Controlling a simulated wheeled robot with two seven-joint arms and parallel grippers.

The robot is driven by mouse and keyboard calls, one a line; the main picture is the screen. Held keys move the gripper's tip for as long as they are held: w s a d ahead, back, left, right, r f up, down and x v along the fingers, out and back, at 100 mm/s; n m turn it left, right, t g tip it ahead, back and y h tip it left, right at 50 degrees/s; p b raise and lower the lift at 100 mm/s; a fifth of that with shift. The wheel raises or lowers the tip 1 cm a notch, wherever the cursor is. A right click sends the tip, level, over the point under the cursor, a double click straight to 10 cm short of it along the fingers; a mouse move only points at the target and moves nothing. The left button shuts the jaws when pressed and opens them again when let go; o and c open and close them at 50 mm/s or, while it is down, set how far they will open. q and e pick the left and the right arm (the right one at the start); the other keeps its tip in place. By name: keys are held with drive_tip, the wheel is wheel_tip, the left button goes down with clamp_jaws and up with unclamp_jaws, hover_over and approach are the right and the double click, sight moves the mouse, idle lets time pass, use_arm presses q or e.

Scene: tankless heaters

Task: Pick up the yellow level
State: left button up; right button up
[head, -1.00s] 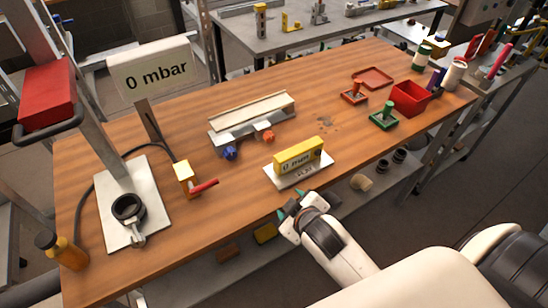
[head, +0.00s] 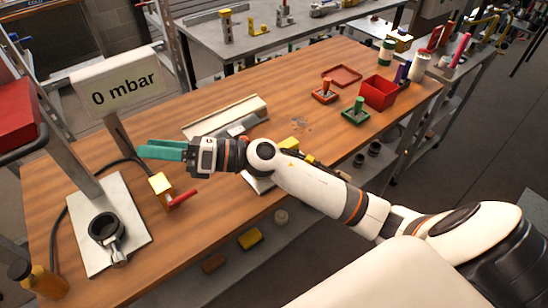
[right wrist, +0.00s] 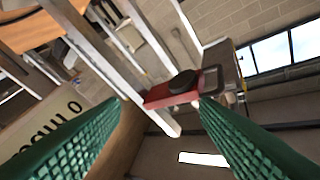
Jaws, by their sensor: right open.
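The yellow level (head: 290,143) lies on a pale plate (head: 258,184) near the front edge of the wooden bench, mostly hidden behind my right forearm in the head view. Only small yellow parts show. My right gripper (head: 160,150) is left of the level, held above the bench and pointing left towards the display sign. In the right wrist view its green fingers (right wrist: 160,100) are spread apart with nothing held between them. The level is not seen in that view. My left gripper is not in view.
A "0 mbar" sign (head: 122,88) and a red box (head: 14,108) stand at the left.

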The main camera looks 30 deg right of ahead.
drive_tip(key=w+d+f+n+g+h, duration=0.1)
drive_tip(key=d+f+n+g+h, duration=0.75)
drive_tip(key=n, duration=0.45)
drive_tip(key=d+h, duration=0.3)
drive_tip(key=d, duration=0.2)
drive_tip(key=w+d+h, duration=0.1)
drive_tip(key=d+h, duration=0.2)
drive_tip(key=d, duration=0.2)
drive_tip(key=d+n+g+h, duration=0.1)
drive_tip(key=d+h, duration=0.2)
drive_tip(key=d, duration=0.3)
drive_tip(key=shift+w+d+f+h, duration=0.1)
drive_tip(key=shift+w+f+h, duration=0.15)
drive_tip(key=shift+w+f, duration=0.1)
drive_tip(key=shift+s+d+f, duration=0.1)
drive_tip(key=shift+d+f, duration=0.1)
wheel_tip(320, 180, down, 6)
drive_tip(key=shift+p, duration=1)
wheel_tip(320, 180, down, 5)
drive_tip(key=shift+s+d+r+p, duration=0.1)
drive_tip(key=shift+p, duration=1.05)
drive_tip(key=shift+f, duration=0.3)
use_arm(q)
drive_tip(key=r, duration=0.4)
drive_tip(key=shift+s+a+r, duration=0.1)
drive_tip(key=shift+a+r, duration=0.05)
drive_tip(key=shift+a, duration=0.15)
use_arm(e)
drive_tip(key=c, duration=1.2)
